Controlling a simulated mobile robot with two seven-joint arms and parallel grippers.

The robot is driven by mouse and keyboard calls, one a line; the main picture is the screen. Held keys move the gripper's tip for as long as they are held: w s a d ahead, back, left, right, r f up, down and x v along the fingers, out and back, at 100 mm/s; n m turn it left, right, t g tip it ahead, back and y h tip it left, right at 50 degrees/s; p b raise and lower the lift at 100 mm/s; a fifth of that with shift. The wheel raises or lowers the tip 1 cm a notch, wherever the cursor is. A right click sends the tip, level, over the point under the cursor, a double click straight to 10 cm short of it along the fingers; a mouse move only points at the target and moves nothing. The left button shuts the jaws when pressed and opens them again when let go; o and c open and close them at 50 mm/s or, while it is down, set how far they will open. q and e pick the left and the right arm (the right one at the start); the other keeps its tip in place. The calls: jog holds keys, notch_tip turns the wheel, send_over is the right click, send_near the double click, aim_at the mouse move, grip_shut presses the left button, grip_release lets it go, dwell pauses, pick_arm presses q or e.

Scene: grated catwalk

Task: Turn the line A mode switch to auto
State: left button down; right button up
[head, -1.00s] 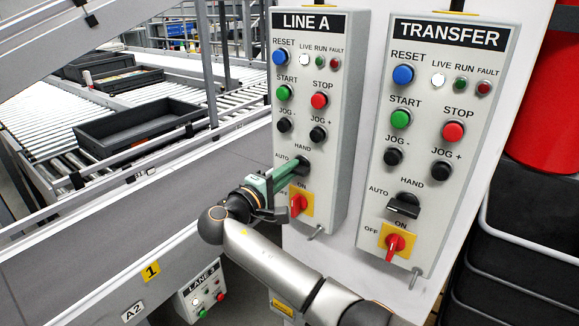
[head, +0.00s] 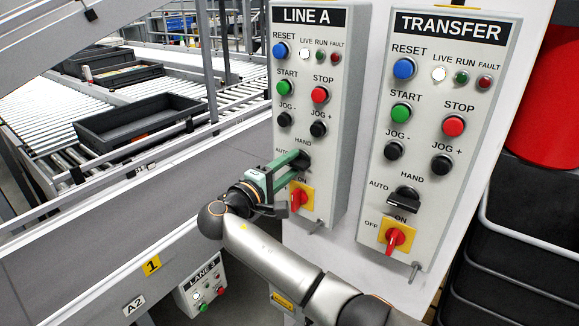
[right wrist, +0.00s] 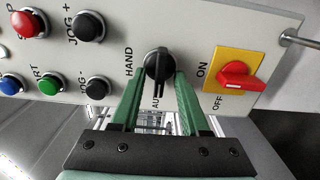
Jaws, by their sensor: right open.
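The LINE A panel (head: 345,110) is a grey box in the head view. Its mode switch (head: 304,160) is a black knob between the HAND and AUTO labels. In the right wrist view the knob (right wrist: 157,66) has its handle and pale mark pointing down, toward the partly hidden AUTO label. My right gripper (head: 292,166) is open at the switch. Its green fingers (right wrist: 158,80) stand apart on either side of the knob, with gaps visible around the handle. My left gripper is not in view.
A red ON/OFF switch (head: 299,200) on a yellow plate sits just below the mode switch. JOG buttons (head: 318,129) sit above. The similar TRANSFER panel (head: 470,105) stands to the right. A conveyor with dark trays (head: 140,122) lies to the left.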

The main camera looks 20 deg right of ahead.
jog(key=b+v, duration=0.1)
jog(key=v, duration=1.1)
jog(key=shift+a, duration=0.15)
jog(key=shift+s, duration=0.15)
